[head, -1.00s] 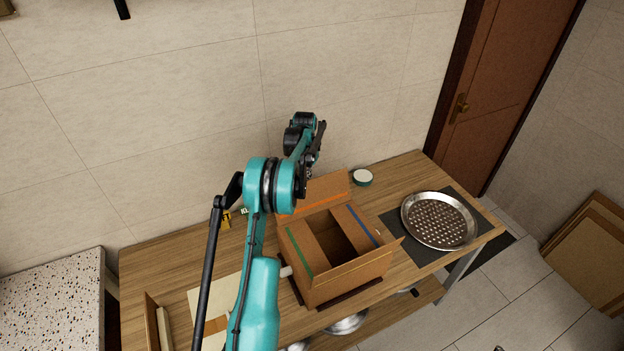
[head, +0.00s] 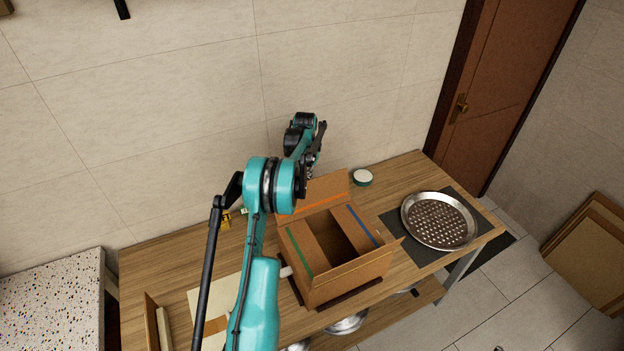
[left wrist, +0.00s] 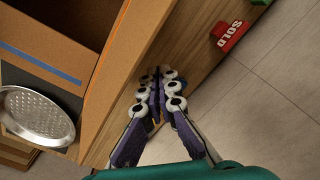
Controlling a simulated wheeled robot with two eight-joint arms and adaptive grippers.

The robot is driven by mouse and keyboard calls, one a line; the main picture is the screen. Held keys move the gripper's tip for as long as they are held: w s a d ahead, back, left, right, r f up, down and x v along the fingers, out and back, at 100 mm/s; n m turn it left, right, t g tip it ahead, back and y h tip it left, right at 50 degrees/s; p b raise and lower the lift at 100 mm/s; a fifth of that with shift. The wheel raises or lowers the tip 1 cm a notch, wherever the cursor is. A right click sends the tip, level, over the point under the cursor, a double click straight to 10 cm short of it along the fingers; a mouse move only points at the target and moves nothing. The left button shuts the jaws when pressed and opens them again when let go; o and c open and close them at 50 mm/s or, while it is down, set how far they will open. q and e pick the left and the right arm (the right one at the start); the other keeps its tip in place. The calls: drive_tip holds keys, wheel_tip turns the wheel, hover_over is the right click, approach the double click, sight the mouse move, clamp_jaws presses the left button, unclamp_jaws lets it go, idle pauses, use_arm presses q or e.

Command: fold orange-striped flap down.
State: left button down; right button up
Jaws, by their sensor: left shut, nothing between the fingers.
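The open cardboard box (head: 342,285) stands on the wooden table. Its orange-striped flap (head: 325,190) stands up at the back, leaning away from the opening. The green-striped flap (head: 302,248) and blue-striped flap (head: 364,224) lie inward over the left and right sides. The blue stripe also shows in the left wrist view (left wrist: 40,65). My left gripper (head: 312,170) is at the back side of the upright flap, partly hidden by my arm. In the left wrist view the gripper (left wrist: 157,75) is shut and empty, beside a cardboard panel. Contact is unclear. My right gripper is not in view.
A perforated metal pan (head: 438,220) lies on a dark mat right of the box. A round white-topped tin (head: 362,177) stands behind it. A red SOLD sign (left wrist: 231,36) shows in the left wrist view. The tiled wall is close behind the table.

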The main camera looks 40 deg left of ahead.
sight(312, 189)
use_arm(q)
drive_tip(key=shift+s+d, duration=0.45)
drive_tip(key=shift+d, duration=0.4)
drive_tip(key=shift+s+d+r, duration=0.35)
drive_tip(key=shift+d+r, duration=0.1)
drive_tip(key=shift+d, duration=0.25)
drive_tip(key=shift+s+d+r, duration=0.35)
drive_tip(key=shift+d+r, duration=0.05)
drive_tip(key=shift+d, duration=0.25)
drive_tip(key=d, duration=0.1)
drive_tip(key=s+d, duration=0.1)
drive_tip(key=b, duration=0.1)
drive_tip(key=shift+s+d+r, duration=0.2)
drive_tip(key=shift+d+r, duration=0.1)
drive_tip(key=shift+d, duration=0.2)
